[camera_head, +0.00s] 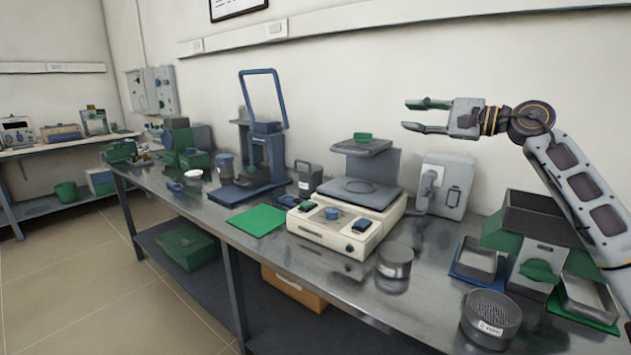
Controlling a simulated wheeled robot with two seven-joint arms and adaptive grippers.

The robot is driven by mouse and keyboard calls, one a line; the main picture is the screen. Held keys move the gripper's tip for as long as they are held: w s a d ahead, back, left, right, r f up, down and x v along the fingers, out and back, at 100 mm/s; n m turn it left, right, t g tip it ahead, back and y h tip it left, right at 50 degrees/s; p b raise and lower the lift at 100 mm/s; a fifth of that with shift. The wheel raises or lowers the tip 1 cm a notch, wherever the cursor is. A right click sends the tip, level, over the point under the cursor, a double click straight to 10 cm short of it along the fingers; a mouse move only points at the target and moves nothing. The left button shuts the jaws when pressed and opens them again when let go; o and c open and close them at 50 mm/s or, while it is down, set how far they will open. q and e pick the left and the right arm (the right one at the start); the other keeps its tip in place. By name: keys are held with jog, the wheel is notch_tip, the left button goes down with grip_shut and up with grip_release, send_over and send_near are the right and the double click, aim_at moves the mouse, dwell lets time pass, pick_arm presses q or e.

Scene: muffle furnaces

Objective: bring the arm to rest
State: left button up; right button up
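My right gripper (426,116) is raised at the upper right in the head view, well above the metal workbench (225,225). Its arm comes in from the right edge. The two green-tipped fingers point left and are apart, with nothing between them. The gripper touches nothing; the pale wall is behind it. My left gripper does not show.
Below the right arm are a green-grey box device (541,262), metal trays (478,262) and a round sieve (490,318). A cream balance-like device (337,232) stands mid-bench beside a lidded grey tin (395,260). A green mat (257,220) lies left of it.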

notch_tip(320, 180, up, 11)
jog(key=p, duration=1)
jog(key=shift+r+p, duration=0.15)
jog(key=shift+p, duration=0.15)
jog(key=shift+r+p, duration=0.5)
jog(key=shift+p, duration=0.05)
